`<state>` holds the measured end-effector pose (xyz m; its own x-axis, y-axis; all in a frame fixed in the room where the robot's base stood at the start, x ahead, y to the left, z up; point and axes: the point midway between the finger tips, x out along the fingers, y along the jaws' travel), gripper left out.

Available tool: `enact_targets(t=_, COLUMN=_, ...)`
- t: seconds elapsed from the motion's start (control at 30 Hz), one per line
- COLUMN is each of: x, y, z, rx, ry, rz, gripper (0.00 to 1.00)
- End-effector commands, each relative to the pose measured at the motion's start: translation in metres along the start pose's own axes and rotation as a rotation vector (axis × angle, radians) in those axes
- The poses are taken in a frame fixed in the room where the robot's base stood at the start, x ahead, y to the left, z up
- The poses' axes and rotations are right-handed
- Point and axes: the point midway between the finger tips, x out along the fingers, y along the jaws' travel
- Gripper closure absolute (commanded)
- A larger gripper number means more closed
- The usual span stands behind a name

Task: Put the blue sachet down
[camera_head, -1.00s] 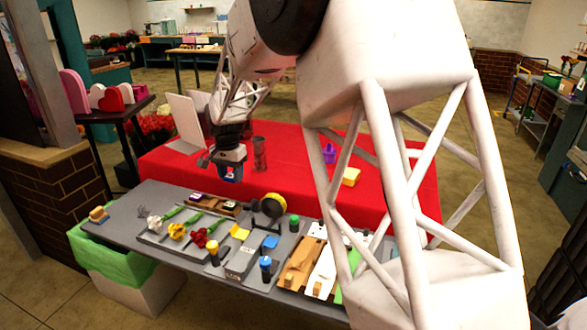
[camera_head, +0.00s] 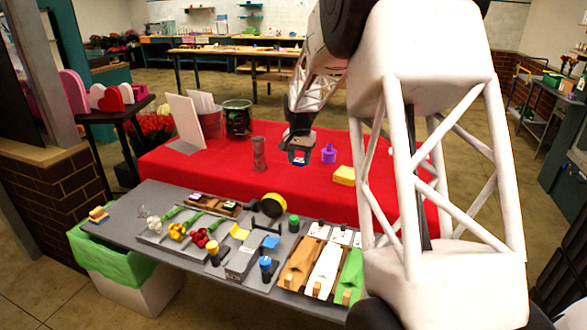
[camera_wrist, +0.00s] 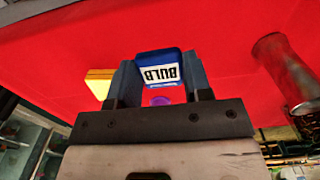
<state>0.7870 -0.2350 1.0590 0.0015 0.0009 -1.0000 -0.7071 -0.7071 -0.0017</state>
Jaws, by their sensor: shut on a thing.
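My gripper (camera_head: 299,158) is shut on the blue sachet (camera_wrist: 158,67). In the wrist view the sachet sits between the two fingers, with a white label reading "BULB". In the head view the blue sachet (camera_head: 298,158) shows small at the gripper's tip, over the red cloth table (camera_head: 225,185). The gripper is left of the purple object (camera_head: 328,154) and right of the dark red cylinder (camera_head: 259,154). I cannot tell the exact height above the cloth.
A yellow block (camera_head: 344,175) lies on the cloth to the right. A dark green pot (camera_head: 237,118) and white panels (camera_head: 186,122) stand at the back left. The grey bench (camera_head: 125,208) in front holds flowers, a yellow tape roll (camera_head: 274,206) and coloured bottles.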

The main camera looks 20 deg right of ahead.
Motion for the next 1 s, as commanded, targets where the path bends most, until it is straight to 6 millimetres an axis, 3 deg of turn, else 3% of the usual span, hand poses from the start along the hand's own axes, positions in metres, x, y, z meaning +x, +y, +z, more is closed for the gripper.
enact_targets(t=0.3, x=0.045, y=0.001, z=-0.001, rx=0.0, ry=-0.001, rz=0.001, gripper=0.77)
enact_targets(t=0.77, x=0.05, y=0.001, z=-0.001, rx=0.0, ry=-0.001, rz=0.0, gripper=0.77)
enact_targets(t=1.0, x=0.052, y=-0.004, z=-0.011, rx=0.0, ry=-0.001, rz=0.001, gripper=0.77)
